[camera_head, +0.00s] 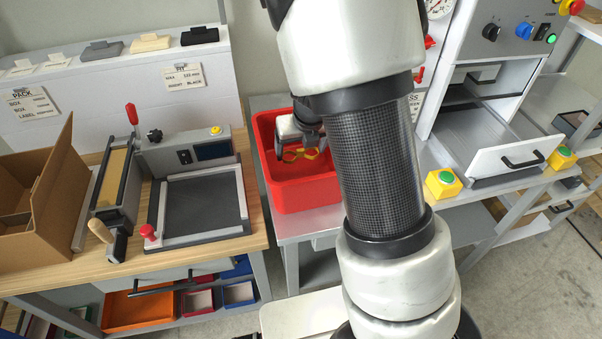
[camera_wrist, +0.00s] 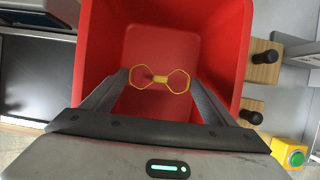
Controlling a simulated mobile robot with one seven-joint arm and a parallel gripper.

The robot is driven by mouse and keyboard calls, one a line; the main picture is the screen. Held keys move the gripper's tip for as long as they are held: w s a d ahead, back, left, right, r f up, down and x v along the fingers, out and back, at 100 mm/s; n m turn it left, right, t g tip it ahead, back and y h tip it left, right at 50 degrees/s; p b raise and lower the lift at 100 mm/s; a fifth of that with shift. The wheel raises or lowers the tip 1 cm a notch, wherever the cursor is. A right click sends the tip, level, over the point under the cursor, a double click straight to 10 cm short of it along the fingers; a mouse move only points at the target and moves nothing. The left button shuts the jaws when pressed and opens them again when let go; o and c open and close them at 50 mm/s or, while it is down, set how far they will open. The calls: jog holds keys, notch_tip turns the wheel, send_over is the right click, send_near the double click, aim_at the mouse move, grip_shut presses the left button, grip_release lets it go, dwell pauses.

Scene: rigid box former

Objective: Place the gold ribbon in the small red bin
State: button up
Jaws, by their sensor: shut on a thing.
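The gold ribbon (camera_wrist: 159,79) is a thin yellow bow with two open loops. It lies between the fingertips of my gripper (camera_wrist: 160,80), which is shut on it. In the head view the ribbon (camera_head: 300,154) shows just below my gripper (camera_head: 297,145), within the outline of a red bin (camera_head: 300,197) on the grey table. The wrist view looks down into this red bin (camera_wrist: 232,45), and its floor shows behind the ribbon. I cannot tell how far the ribbon is above the floor. My arm hides part of the bin's right side.
A wooden bench (camera_head: 70,255) with a sealer and an open cardboard box (camera_head: 45,190) stands left. Smaller red (camera_head: 197,302), blue and orange trays sit on its lower shelf. Right are a yellow button box (camera_head: 443,183) and a white drawer (camera_head: 520,157).

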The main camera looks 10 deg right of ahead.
aim_at(302, 162)
notch_tip(302, 162, down, 7)
jog(key=b, duration=0.3)
jog(key=shift+r, duration=0.15)
jog(key=o, duration=1)
